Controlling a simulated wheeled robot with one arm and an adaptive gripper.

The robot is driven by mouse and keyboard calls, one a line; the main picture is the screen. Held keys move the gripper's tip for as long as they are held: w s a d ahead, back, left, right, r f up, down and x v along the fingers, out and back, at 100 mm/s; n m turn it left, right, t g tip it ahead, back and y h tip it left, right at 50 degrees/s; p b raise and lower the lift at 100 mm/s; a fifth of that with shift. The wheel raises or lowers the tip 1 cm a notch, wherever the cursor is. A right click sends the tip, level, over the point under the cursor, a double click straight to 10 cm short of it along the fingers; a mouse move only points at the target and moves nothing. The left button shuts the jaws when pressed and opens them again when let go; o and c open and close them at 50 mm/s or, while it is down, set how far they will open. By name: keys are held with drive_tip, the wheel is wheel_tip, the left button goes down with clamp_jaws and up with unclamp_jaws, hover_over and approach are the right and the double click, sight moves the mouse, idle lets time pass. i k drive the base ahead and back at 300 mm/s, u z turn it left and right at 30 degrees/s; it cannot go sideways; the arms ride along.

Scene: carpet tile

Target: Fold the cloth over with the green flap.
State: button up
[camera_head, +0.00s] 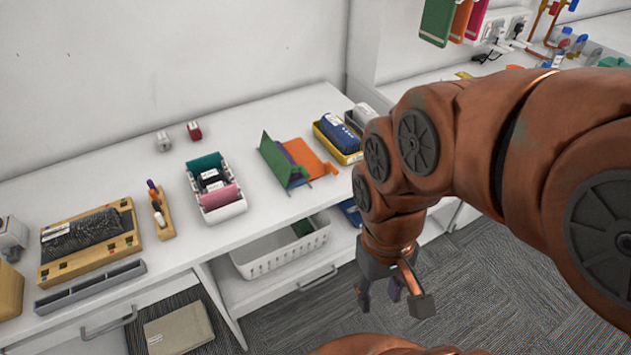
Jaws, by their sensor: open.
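The cloth (316,155) lies on the white table, right of the middle of its top. Its green flap (272,158) stands up at a tilt on the left side. A purple part (294,165) shows in the middle, and an orange part lies flat to the right. My gripper (392,293) is open, with its fingers pointing down. It is in front of the table's front edge, below and to the right of the cloth in the picture, apart from it. I see nothing clearly held between the fingers.
A white bin with teal and pink items (217,190) stands left of the cloth. A yellow tray (338,143) with a blue item is behind it to the right. A white basket (283,250) sits on a shelf below. Table between bin and cloth is clear.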

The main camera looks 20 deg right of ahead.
sight(282, 168)
drive_tip(key=k, duration=0.8)
drive_tip(key=u, duration=1)
drive_tip(key=i, duration=0.5)
drive_tip(key=u, duration=0.05)
